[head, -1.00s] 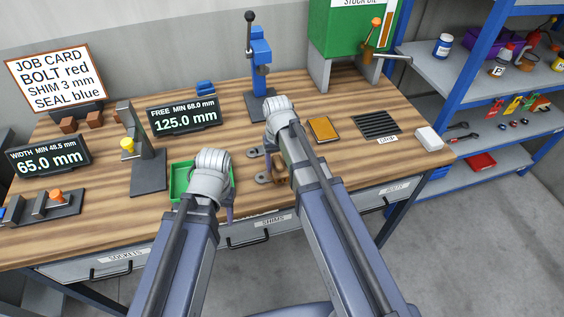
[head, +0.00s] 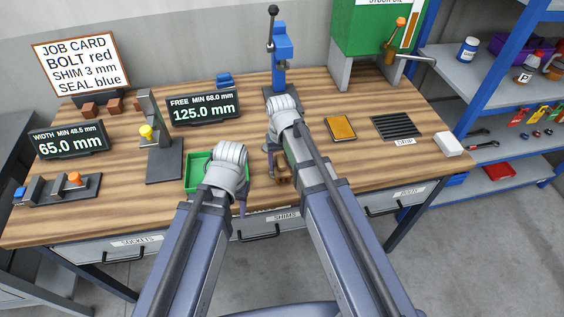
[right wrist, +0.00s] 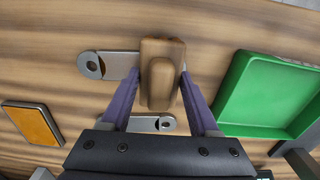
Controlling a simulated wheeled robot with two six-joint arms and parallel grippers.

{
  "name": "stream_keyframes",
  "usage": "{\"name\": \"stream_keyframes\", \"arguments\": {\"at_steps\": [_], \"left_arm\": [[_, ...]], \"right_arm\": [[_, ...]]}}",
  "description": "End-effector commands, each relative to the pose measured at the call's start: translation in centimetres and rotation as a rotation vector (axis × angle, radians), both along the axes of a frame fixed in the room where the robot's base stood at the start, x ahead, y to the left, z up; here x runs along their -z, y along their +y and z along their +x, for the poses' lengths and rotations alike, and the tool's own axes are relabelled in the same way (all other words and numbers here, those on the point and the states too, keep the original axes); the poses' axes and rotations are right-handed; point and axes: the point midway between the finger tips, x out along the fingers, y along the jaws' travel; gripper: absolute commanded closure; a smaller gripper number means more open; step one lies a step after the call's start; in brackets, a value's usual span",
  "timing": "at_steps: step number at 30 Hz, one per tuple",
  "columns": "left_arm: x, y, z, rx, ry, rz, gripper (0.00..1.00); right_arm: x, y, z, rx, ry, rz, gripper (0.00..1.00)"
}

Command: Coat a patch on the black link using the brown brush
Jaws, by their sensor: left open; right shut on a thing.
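The brown brush (right wrist: 162,75), a rounded wooden block, is between the purple fingers of my right gripper (right wrist: 160,92), shut on it. In the head view a bit of the brush (head: 283,174) shows below my right gripper (head: 274,163). In the right wrist view the brush lies over a grey flat link (right wrist: 112,62) with a holed round end. A second grey link (right wrist: 148,123) lies nearer the gripper. Neither link looks clearly black, and I cannot tell whether the brush touches one. My left gripper (head: 242,206) is open by the green tray, its fingers mostly hidden.
The green tray (right wrist: 232,92) is right of the brush in the wrist view. An orange pad (head: 340,128) and a black grate (head: 397,127) lie right of my right arm. A blue press (head: 284,62) stands behind. A grey and black stand (head: 164,168) is at left.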

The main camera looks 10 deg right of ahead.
Motion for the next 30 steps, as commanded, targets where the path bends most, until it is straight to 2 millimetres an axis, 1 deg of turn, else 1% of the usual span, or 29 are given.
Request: {"name": "stream_keyframes", "arguments": {"at_steps": [5,16,25,30], "left_arm": [[0.0,0.0,0.0,0.0,0.0,0.0,0.5],[-0.2,0.0,0.0,0.0,0.0,0.0,0.5],[-0.2,0.0,0.0,0.0,0.0,0.0,0.5],[-0.1,0.0,0.0,0.0,0.0,0.0,0.5]], "right_arm": [[0.0,-0.8,0.0,0.001,0.002,-0.002,0.9],[-0.1,-3.8,0.3,0.002,0.002,-0.002,0.9],[-0.1,-4.3,0.4,0.0,0.001,-0.001,0.9],[-0.1,-5.3,0.4,0.002,0.001,-0.001,0.9]]}}
